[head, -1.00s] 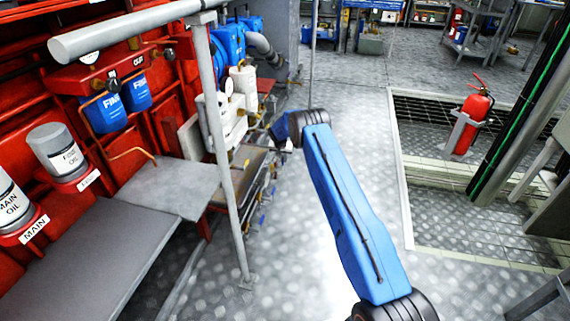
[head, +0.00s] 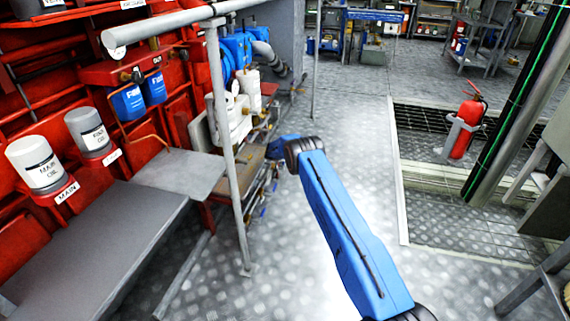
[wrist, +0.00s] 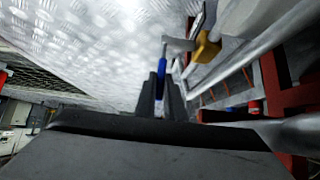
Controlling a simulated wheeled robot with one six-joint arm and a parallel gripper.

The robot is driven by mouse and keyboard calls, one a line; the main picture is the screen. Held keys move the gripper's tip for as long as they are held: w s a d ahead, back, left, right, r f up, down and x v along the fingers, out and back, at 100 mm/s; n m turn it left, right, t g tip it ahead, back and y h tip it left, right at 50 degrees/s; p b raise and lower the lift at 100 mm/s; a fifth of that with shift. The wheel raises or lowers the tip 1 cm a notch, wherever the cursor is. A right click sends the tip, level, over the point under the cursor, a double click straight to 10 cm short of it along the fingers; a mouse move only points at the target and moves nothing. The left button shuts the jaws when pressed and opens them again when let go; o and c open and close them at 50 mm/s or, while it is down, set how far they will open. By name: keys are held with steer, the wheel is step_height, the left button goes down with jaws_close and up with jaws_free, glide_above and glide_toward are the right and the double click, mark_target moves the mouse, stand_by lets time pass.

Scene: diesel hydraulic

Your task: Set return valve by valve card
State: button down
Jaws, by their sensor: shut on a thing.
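In the wrist view my gripper (wrist: 161,98) is shut around a blue lever handle (wrist: 162,68). The handle's grey metal arm (wrist: 178,45) leads toward a brass-yellow valve body (wrist: 207,48) on the right. In the head view the fingers are hidden, with my blue arm reaching toward the row of small valves (head: 262,205) beside the red machine. I cannot read a valve card or any valve label in either view.
A grey upright post (head: 232,170) and thick grey rail (head: 165,25) stand left of my arm. Grey step plates (head: 110,245) front the red machine (head: 75,95). A red fire extinguisher (head: 466,125) stands right; the checkered floor (head: 355,130) between is open.

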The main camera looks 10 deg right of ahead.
steer(key=shift+s, duration=0.1)
stand_by(0.5)
steer(key=c, duration=1.8)
jaws_free()
steer(key=shift+c, duration=0.2)
steer(key=v, duration=1.7)
steer(key=shift+s+a, duration=0.2)
steer(key=shift+s, duration=0.05)
